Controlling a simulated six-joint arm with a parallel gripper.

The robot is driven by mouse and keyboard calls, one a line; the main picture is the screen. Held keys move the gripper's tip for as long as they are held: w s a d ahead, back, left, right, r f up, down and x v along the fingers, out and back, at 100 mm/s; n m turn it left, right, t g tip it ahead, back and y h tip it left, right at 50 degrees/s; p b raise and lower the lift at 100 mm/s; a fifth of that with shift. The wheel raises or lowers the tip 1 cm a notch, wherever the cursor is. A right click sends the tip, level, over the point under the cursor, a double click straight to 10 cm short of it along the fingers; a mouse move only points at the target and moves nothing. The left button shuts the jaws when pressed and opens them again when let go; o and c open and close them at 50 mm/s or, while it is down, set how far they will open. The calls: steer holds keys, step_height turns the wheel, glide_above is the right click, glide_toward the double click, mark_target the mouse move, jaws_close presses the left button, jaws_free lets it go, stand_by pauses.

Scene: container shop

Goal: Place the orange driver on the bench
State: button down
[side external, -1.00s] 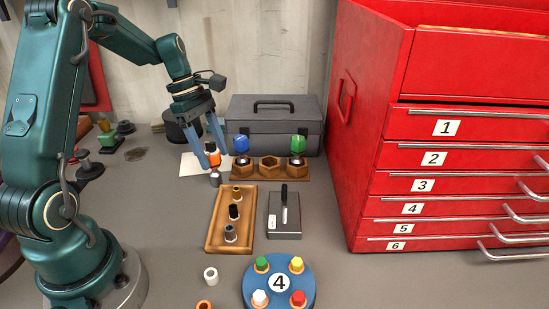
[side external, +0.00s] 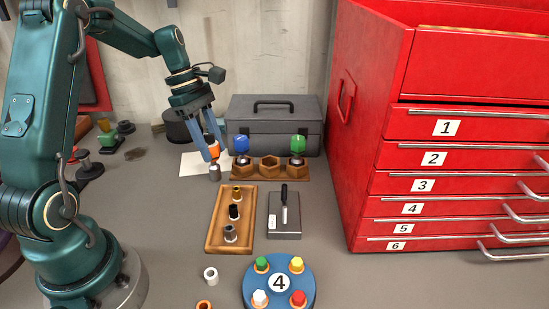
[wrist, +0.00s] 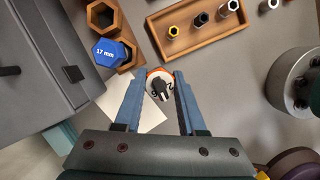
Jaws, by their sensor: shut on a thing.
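The orange driver (side external: 214,149) is between the fingers of my gripper (side external: 212,154), which is shut on it. A grey cylindrical end hangs below the orange part, above the grey bench (side external: 165,220). In the wrist view the driver (wrist: 158,77) shows end-on, orange and white with a dark tip, between the two blue fingertips of my gripper (wrist: 158,88). The driver is left of a wooden holder (side external: 270,177) with hexagonal cups. A blue driver (side external: 241,143) and a green driver (side external: 298,144) stand in its outer cups; the middle cup looks empty.
A white sheet (side external: 190,168) lies beside the driver. A wooden tray (side external: 211,240) with sockets, a grey block (side external: 285,233) with a black-handled tool and a blue turntable (side external: 278,301) stand nearer. A grey toolbox (side external: 272,130) is behind. Red drawers (side external: 440,190) stand right. The left-middle bench is clear.

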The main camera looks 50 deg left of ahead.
mark_target(211, 135)
steer(key=shift+r, duration=2.05)
steer(key=w+d+r+n+t+y, duration=0.25)
steer(key=w+d+n, duration=0.35)
steer(key=w+n, duration=0.6)
steer(key=shift+s+a+f, duration=0.1)
steer(key=shift+f, duration=0.75)
steer(key=shift+s+a+f, duration=0.1)
steer(key=shift+f, duration=0.75)
steer(key=shift+f, duration=1.7)
steer(key=shift+c, duration=2)
jaws_free()
